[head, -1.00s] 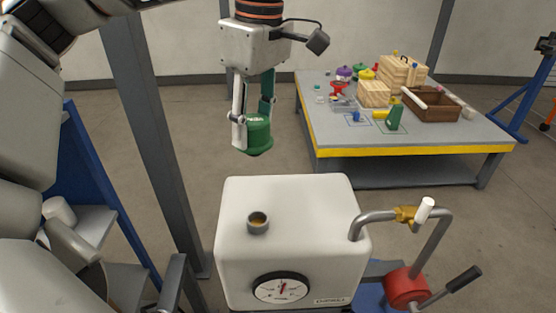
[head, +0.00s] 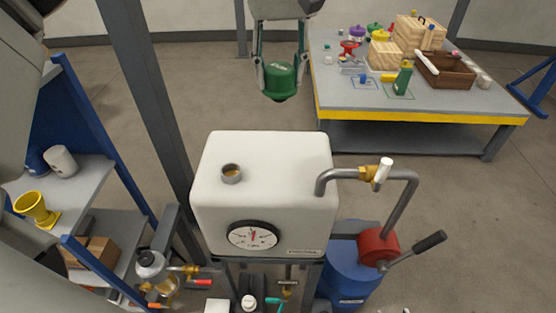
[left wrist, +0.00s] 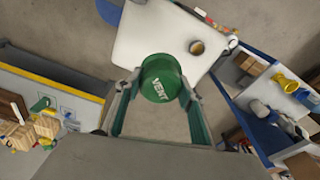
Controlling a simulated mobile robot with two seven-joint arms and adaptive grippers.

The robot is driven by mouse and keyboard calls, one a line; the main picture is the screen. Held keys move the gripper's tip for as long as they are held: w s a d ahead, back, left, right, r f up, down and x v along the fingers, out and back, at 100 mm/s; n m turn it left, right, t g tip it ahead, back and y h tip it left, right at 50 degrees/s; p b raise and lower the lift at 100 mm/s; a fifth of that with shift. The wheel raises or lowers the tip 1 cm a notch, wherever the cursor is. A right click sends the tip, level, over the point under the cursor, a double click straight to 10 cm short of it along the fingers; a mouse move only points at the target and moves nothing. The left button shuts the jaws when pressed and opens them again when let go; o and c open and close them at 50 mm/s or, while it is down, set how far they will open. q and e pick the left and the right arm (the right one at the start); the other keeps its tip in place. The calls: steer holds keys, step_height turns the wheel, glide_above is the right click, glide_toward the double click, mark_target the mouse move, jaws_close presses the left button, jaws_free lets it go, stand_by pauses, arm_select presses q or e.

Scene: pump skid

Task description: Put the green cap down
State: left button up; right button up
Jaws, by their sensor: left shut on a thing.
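The green cap (head: 279,80) is held between the fingers of my left gripper (head: 281,72), up in the air behind and above the white tank (head: 265,185). The cap is apart from the neck and the tank. My right gripper is not in view.
A grey table with a yellow edge (head: 420,117) stands at the back right with wooden blocks, a brown crate (head: 446,70) and a green bottle (head: 403,78). A bent pipe with a brass valve (head: 370,173) rises right of the tank. A blue shelf with a yellow funnel (head: 36,207) is at left.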

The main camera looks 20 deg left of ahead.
arm_select(q)
steer(key=shift+w+d+f+m, duration=0.15)
steer(key=shift+d+f+m, duration=0.05)
steer(key=shift+d+m, duration=0.1)
step_height(320, 180, down, 19)
steer(key=shift+a+r+p, duration=0.1)
steer(key=shift+r+p, duration=0.05)
steer(key=shift+p, duration=0.25)
steer(key=shift+f, duration=0.5)
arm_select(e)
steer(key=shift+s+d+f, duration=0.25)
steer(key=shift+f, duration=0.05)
arm_select(q)
steer(key=shift+f, duration=0.15)
steer(key=o, duration=1.2)
steer(key=shift+o, duration=0.2)
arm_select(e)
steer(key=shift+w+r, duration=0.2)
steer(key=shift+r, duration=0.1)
